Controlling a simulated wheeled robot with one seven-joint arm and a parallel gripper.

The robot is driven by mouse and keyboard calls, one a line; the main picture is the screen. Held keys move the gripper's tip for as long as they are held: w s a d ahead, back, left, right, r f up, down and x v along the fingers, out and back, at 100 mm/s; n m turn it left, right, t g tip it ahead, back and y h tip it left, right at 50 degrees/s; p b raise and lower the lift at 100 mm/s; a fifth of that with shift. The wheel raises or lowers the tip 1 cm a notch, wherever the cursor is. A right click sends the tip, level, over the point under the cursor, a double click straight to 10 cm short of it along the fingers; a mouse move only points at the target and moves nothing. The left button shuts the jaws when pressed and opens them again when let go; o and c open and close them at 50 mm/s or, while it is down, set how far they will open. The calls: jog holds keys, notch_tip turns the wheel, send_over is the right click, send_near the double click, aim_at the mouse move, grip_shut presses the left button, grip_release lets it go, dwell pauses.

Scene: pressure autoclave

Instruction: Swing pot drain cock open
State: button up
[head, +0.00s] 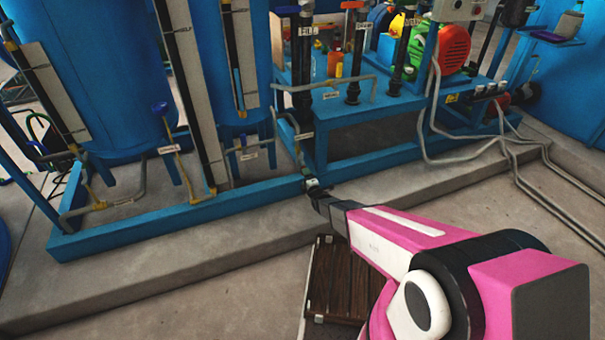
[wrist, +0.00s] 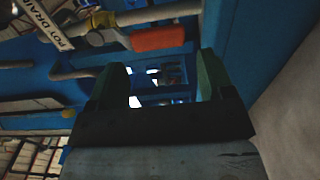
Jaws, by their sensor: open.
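In the wrist view, the pot drain cock shows an orange-red handle (wrist: 158,38) on a pale metal pipe (wrist: 165,12). A white tag (wrist: 45,22) reading like "POT DRAIN" hangs at the upper left. My gripper (wrist: 162,62) is open, its two dark green fingers apart with nothing held between them. The handle appears just above the gap between the fingertips; I cannot tell whether it touches them. In the head view my gripper (head: 313,186) is at the blue frame's lower front rail, and the cock's handle cannot be made out there.
A blue base frame (head: 230,200) stands on a concrete plinth (head: 200,250), with blue tanks (head: 95,75) at the left. Other labelled valves and pipes, including one blue handle (head: 160,108), are left of my gripper. A dark wooden slatted piece (head: 340,285) lies below my arm.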

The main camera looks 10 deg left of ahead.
jog(key=shift+v, duration=1.75)
